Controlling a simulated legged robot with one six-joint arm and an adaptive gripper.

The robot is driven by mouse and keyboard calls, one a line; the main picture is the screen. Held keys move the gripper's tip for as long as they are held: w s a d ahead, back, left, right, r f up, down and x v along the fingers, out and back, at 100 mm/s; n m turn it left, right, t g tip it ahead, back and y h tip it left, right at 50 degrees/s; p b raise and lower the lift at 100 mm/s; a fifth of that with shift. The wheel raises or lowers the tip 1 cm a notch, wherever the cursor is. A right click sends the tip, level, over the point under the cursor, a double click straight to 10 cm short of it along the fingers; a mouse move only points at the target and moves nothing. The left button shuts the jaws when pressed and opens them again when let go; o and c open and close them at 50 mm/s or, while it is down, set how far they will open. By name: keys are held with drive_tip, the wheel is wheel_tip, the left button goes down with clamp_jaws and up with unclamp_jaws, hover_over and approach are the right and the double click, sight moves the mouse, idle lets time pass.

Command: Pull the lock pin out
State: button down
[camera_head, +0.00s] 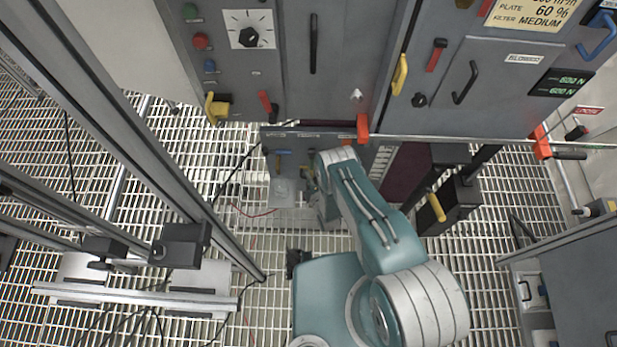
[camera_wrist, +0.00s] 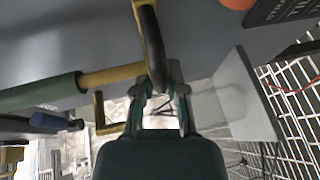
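My gripper (camera_wrist: 160,88) shows in the wrist view, its two fingers on either side of the lower end of a black curved handle with a yellow edge (camera_wrist: 152,42). The fingertips lie close to this handle; I cannot tell whether they press on it. A yellow rod (camera_wrist: 112,76) with a green sleeve (camera_wrist: 40,93) runs in from the left to behind the handle. A yellow L-shaped piece (camera_wrist: 99,112) is left of my gripper. I cannot tell for certain which piece is the lock pin. In the head view my arm mostly hides my gripper, low by the grey panel.
A blue-ended handle (camera_wrist: 52,121) sticks out at left. A grey plate (camera_wrist: 246,95) stands close on the right. In the head view a control cabinet with a yellow lever (camera_head: 400,74) is above, a black box (camera_head: 450,205) to the right, and steel grating (camera_head: 190,150) below.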

drive_tip(key=shift+f, duration=1.6)
drive_tip(key=c, duration=0.7)
unclamp_jaws()
drive_tip(key=shift+f, duration=0.1)
drive_tip(key=v, duration=0.7)
drive_tip(key=shift+s+d, duration=0.1)
drive_tip(key=shift+s, duration=0.1)
